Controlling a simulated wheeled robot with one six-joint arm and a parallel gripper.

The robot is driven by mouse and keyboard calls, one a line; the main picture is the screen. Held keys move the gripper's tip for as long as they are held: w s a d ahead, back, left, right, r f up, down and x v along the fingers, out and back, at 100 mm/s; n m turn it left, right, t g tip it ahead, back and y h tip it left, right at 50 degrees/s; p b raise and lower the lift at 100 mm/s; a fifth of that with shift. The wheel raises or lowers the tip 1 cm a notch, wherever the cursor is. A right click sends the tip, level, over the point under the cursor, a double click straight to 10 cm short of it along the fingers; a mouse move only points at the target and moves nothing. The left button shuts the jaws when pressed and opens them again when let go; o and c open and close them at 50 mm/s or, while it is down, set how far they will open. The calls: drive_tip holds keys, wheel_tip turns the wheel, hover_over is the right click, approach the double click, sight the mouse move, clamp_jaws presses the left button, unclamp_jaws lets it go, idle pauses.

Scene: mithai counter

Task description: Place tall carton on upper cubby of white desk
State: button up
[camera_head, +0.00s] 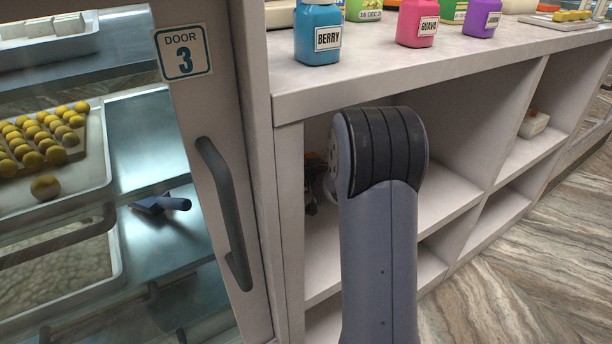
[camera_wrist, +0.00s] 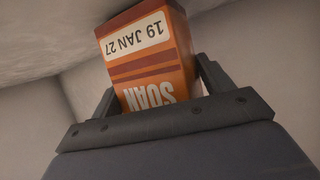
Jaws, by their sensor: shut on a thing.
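The tall carton (camera_wrist: 150,62) is orange with brown bands and white labels reading "19 JAN 27" and "SOAN", upside down in the wrist view. My gripper (camera_wrist: 158,98) is shut on it, with one finger on each side. In the head view my arm reaches into the upper left cubby of the white desk (camera_head: 440,85) and hides most of the gripper. Pale cubby walls surround the carton in the wrist view. I cannot tell whether the carton touches the shelf.
Bottles, including a blue BERRY one (camera_head: 318,35) and a pink GUAVA one (camera_head: 417,22), stand on the desk top. A glass case with a grey door handle (camera_head: 224,212) borders the desk's left.

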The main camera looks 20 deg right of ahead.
drive_tip(key=shift+f, duration=0.1)
drive_tip(key=shift+f, duration=0.1)
drive_tip(key=o, duration=0.7)
drive_tip(key=shift+f, duration=0.15)
drive_tip(key=shift+c, duration=0.2)
drive_tip(key=o, duration=0.5)
drive_tip(key=shift+r, duration=0.3)
drive_tip(key=p+v, duration=0.3)
drive_tip(key=v, duration=0.9)
drive_tip(key=shift+f+p, duration=0.2)
drive_tip(key=shift+p, duration=0.1)
